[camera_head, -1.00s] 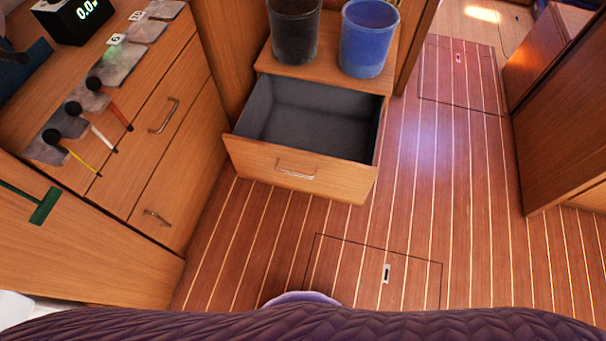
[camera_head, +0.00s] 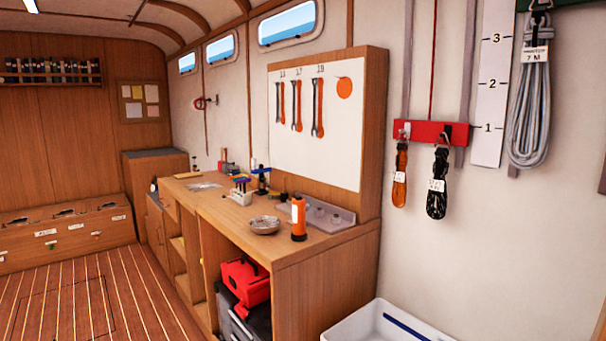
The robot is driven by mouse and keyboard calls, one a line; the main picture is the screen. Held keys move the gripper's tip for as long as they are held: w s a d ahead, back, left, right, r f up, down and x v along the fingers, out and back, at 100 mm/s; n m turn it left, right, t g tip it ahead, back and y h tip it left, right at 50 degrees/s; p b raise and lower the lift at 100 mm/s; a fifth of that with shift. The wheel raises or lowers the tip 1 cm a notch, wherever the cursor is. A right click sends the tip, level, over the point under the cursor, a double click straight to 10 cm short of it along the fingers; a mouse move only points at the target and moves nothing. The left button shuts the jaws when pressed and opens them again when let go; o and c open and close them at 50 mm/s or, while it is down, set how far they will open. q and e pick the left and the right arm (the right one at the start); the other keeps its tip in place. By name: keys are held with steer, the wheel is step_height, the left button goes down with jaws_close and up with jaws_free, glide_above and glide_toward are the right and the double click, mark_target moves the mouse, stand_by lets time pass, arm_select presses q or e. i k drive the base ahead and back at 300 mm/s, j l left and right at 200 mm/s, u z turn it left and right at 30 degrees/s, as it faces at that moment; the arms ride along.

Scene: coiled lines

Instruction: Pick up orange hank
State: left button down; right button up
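A small orange hank (camera_head: 400,176) with a white tag hangs from the red rail (camera_head: 431,133) on the white wall, right of the workbench. A black speckled hank (camera_head: 438,184), also tagged, hangs just right of it. A larger grey coil (camera_head: 531,97) tagged "7 M" hangs at the upper right. Neither of my grippers shows in the head view.
A workbench (camera_head: 330,243) stands left of the hank, with an orange bottle (camera_head: 298,218) and a metal bowl (camera_head: 265,225) on top. A white bin (camera_head: 355,326) stands below the hanks. The floor (camera_head: 90,300) at left is clear.

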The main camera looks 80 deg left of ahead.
mark_target(399, 175)
steer(key=u, duration=1.95)
